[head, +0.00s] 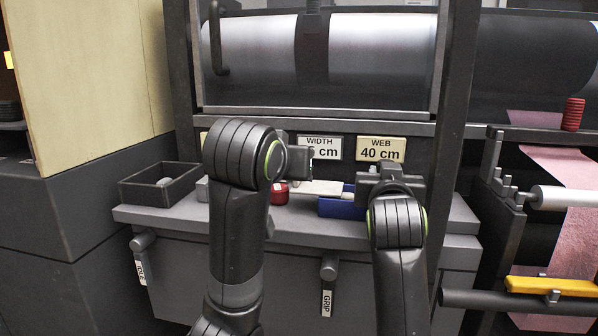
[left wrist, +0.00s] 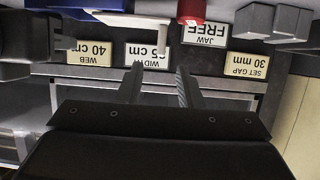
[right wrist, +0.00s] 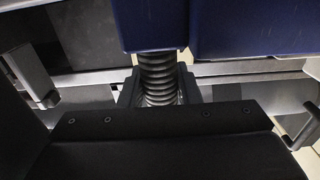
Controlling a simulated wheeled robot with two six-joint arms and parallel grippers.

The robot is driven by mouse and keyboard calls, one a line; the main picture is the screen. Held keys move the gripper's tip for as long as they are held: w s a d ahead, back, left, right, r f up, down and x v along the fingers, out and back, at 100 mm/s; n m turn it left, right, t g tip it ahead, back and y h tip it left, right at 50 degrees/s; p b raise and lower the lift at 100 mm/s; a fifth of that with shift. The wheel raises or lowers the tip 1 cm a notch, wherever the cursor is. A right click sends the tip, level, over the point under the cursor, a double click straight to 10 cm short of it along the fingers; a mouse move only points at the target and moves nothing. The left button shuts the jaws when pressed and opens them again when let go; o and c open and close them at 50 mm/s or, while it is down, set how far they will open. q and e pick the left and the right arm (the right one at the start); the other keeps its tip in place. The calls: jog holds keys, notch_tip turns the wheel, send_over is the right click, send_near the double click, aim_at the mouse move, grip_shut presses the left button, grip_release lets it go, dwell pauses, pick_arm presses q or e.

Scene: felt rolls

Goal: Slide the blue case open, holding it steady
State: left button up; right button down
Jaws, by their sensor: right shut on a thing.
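The blue case (head: 338,208) sits on the grey ledge, its right side hidden behind my right gripper (head: 385,178). In the right wrist view two blue blocks (right wrist: 250,27) with a narrow gap between them fill the top. There my right gripper (right wrist: 158,92) is shut on a black ridged part (right wrist: 158,75) that meets the left block's lower edge. My left gripper (head: 303,155) is left of the case, in front of the label panel. In the left wrist view its fingers (left wrist: 160,80) are apart with nothing between them. The case's edge (left wrist: 80,4) shows there at the top.
A pale flat piece (head: 316,187) and a red round part (head: 279,194) are left of the case. A black open tray (head: 160,186) sits at the ledge's left end. Label plates, including the WEB plate (head: 381,148), line the panel behind. Handles hang below the ledge.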

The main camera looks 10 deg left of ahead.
pick_arm(q)
jog(key=x, duration=1.1)
jog(key=shift+w+a+f, duration=0.1)
jog(key=shift+w, duration=0.25)
grip_shut()
